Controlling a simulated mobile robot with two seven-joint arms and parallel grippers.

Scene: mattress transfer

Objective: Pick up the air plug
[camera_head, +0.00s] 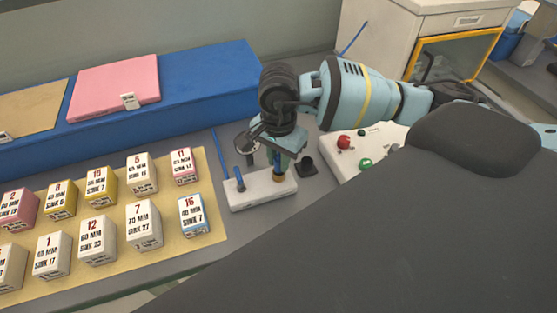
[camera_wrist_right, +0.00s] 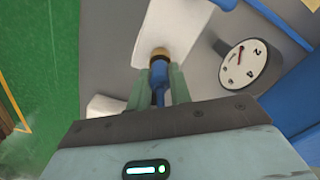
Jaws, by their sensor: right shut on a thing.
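My right gripper (camera_head: 277,163) points down over the right end of a white block (camera_head: 262,189). In the right wrist view, the gripper (camera_wrist_right: 160,83) is shut on a blue air plug (camera_wrist_right: 158,73), with a finger on each side. The plug's tip is at a brass-coloured fitting (camera_wrist_right: 159,53) on the white block (camera_wrist_right: 178,28). I cannot tell whether the plug is still seated in it. A second blue plug (camera_head: 240,181) stands at the block's left end. My left gripper is not in view.
A round gauge (camera_wrist_right: 245,66) is close beside the plug. A small black holder (camera_head: 306,166) stands right of the block, near a white control box (camera_head: 347,158) with red and green buttons. Several labelled blocks stand on a tan mat (camera_head: 215,226). A blue bench (camera_head: 205,85) lies behind.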

